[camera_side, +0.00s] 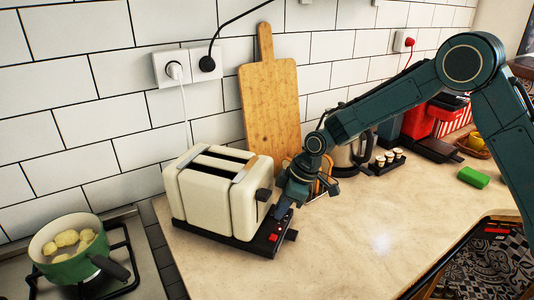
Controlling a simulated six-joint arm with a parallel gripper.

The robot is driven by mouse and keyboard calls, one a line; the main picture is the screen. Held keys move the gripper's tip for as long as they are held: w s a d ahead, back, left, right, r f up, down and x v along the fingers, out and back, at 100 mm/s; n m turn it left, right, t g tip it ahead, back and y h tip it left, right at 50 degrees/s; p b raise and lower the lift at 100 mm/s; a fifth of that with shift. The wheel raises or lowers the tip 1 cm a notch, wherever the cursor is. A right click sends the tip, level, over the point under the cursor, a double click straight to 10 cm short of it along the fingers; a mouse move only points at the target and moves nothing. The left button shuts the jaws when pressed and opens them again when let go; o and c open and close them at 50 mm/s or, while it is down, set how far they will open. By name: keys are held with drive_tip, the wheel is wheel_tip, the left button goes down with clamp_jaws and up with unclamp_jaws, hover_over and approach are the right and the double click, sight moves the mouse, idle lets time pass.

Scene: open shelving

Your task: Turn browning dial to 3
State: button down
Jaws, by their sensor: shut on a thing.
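A cream toaster (212,195) with a black base stands on the counter in the middle left of the view. Its black lever (263,195) is on the right end. A black control panel with small red buttons (274,238) sits at the base of that end. My gripper (283,211) points down at this panel, with its fingers shut at the dial area. The fingers hide the browning dial, so its setting cannot be read.
A wooden cutting board (270,105) leans on the tiled wall behind the toaster. A kettle (350,152), small jars (390,158) and a green block (473,177) stand to the right. A green pot (72,262) is on the stove at left. The front counter is clear.

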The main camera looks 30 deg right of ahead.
drive_tip(key=shift+w+d+n+g+y, duration=0.1)
drive_tip(key=shift+n+g+y, duration=0.3)
drive_tip(key=shift+n, duration=1.2)
drive_tip(key=c, duration=1.3)
unclamp_jaws()
drive_tip(key=shift+o, duration=0.2)
drive_tip(key=m, duration=0.2)
drive_tip(key=m+t+h, duration=0.1)
drive_tip(key=m, duration=0.2)
drive_tip(key=shift+s+m+h, duration=0.2)
drive_tip(key=shift+m+h, duration=0.1)
drive_tip(key=v, duration=1.3)
drive_tip(key=shift+s+r, duration=0.25)
drive_tip(key=shift+s, duration=0.1)
drive_tip(key=shift+c, duration=0.3)
